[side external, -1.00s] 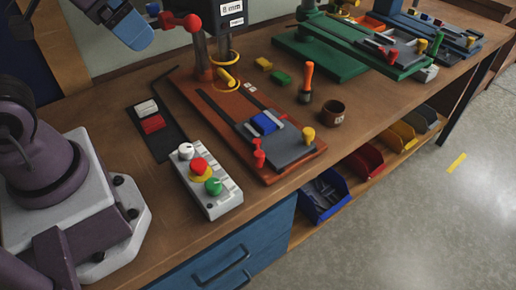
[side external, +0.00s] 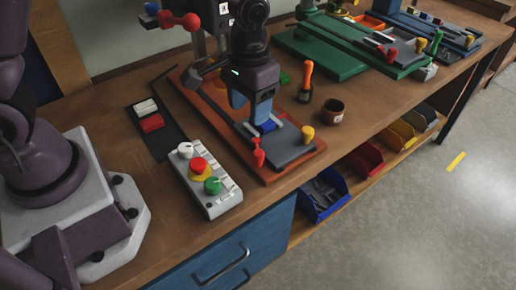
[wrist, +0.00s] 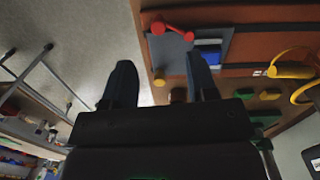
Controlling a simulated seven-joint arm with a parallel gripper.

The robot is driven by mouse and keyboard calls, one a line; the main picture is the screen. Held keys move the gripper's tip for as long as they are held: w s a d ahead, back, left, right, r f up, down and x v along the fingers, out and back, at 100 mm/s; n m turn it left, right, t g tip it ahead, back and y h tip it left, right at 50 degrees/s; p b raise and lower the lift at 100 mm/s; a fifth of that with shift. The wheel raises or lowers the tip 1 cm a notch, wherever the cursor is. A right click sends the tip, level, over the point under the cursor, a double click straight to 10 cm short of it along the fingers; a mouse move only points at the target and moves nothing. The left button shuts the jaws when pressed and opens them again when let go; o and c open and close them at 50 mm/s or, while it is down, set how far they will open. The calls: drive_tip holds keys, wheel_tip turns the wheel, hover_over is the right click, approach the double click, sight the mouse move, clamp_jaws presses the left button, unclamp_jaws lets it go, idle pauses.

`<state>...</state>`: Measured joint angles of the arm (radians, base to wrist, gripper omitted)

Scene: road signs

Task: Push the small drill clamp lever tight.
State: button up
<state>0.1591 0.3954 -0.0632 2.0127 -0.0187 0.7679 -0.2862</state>
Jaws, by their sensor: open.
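The nearest drill has an orange-brown base (side external: 279,178) with a grey vise plate (side external: 290,150) on it. Its red clamp lever (side external: 258,153) stands at the plate's front left, and it also shows in the wrist view (wrist: 173,28). A blue block (side external: 267,126) sits in the vise, partly hidden by my gripper. My gripper (side external: 252,112) is over the vise, close behind the lever. Its two fingers are apart and empty in the wrist view (wrist: 161,82). I cannot tell whether a finger touches the block or vise.
A control box (side external: 207,183) with red and green buttons stands left of the base. A yellow knob (side external: 307,134) is at the plate's right. A brown cup (side external: 333,112) and an orange-handled tool (side external: 306,82) stand behind. A green drill (side external: 325,60) is farther back.

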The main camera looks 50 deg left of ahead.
sight(258, 152)
drive_tip(key=shift+n, duration=0.4)
drive_tip(key=f, duration=0.4)
drive_tip(key=w+f, duration=0.1)
drive_tip(key=f, duration=0.7)
drive_tip(key=shift+w+d+f, duration=0.15)
drive_tip(key=shift+w+d, duration=0.05)
drive_tip(key=shift+d, duration=0.2)
clamp_jaws()
